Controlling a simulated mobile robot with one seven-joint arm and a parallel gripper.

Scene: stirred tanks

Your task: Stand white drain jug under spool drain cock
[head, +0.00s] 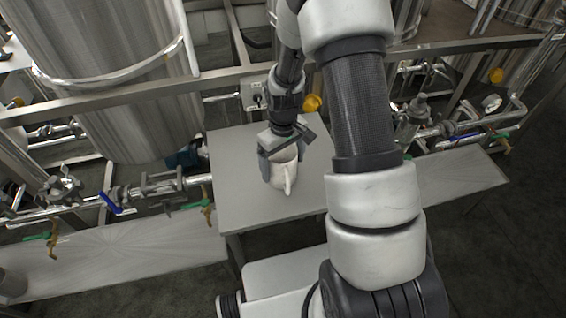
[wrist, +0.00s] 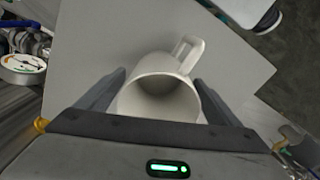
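The white drain jug (head: 283,172) is upright at the grey table, open top towards my wrist and handle facing the front in the head view. In the wrist view the jug (wrist: 160,98) is between my fingers, handle at the upper right. My gripper (head: 281,158) points down around the jug, one finger on each side. I cannot tell whether the fingers press on it or whether its base touches the table. Green-handled drain cocks (head: 206,208) hang from the left pipe, another (head: 48,238) farther left. Which is the spool drain cock is not clear.
The grey table (head: 240,205) is otherwise bare. Low metal benches stand at the left (head: 120,262) and right (head: 455,182) beneath pipework. A large steel tank (head: 120,80) and a frame rail (head: 110,105) rise behind. A round gauge (wrist: 22,64) shows in the wrist view.

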